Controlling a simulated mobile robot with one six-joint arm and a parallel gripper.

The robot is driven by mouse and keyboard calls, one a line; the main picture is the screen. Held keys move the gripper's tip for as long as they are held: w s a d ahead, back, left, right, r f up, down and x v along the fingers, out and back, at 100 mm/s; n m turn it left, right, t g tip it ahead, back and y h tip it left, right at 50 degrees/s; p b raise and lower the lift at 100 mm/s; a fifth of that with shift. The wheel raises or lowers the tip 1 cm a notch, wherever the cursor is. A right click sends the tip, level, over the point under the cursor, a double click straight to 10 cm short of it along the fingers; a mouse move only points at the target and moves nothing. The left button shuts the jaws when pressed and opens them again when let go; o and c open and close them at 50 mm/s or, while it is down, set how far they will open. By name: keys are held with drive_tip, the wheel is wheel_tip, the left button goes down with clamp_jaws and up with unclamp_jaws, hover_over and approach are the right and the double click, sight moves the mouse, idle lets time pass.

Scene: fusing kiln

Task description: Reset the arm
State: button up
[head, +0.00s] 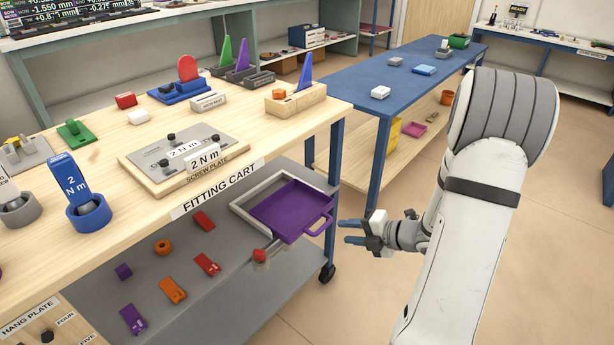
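My white arm comes in from the right side of the head view and reaches down and left. My gripper (346,231) is at its end, beside the right side of the fitting cart (225,190) and in front of the blue table's near end. Its two blue fingers point left with a gap between them, and nothing shows between them. The fingertips are close to the handle of a purple tray (285,208) on the cart's lower shelf but appear apart from it; the exact depth is hard to tell.
The cart top holds a screw plate (165,158), a blue 2 Nm tool (72,180) in a holder, and wooden and grey blocks. Several red, orange and purple parts lie on the lower shelf (215,290). A blue table (400,85) stands behind. Floor on the right is clear.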

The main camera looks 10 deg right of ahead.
drive_tip(key=w+d+r+m+h+p, duration=0.15)
drive_tip(key=r+m+h+p, duration=0.45)
drive_tip(key=r, duration=0.6)
drive_tip(key=w+d+r+m+h+p, duration=0.15)
drive_tip(key=r+m+h+p, duration=0.25)
drive_tip(key=r+m+p, duration=0.55)
drive_tip(key=s+a+r+m+g+p, duration=0.3)
drive_tip(key=s+a+r+m+p, duration=0.2)
drive_tip(key=s+r, duration=0.4)
drive_tip(key=s+a+r+m+g+y+p, duration=0.1)
drive_tip(key=s+a+r+m+g+p, duration=0.2)
drive_tip(key=s+r, duration=0.7)
drive_tip(key=s+a+m+p, duration=0.1)
drive_tip(key=a+m+p, duration=0.1)
drive_tip(key=a+m, duration=0.1)
drive_tip(key=shift+s+a+g+p, duration=0.3)
drive_tip(key=shift+s+a+p, duration=0.05)
drive_tip(key=shift+a, duration=0.5)
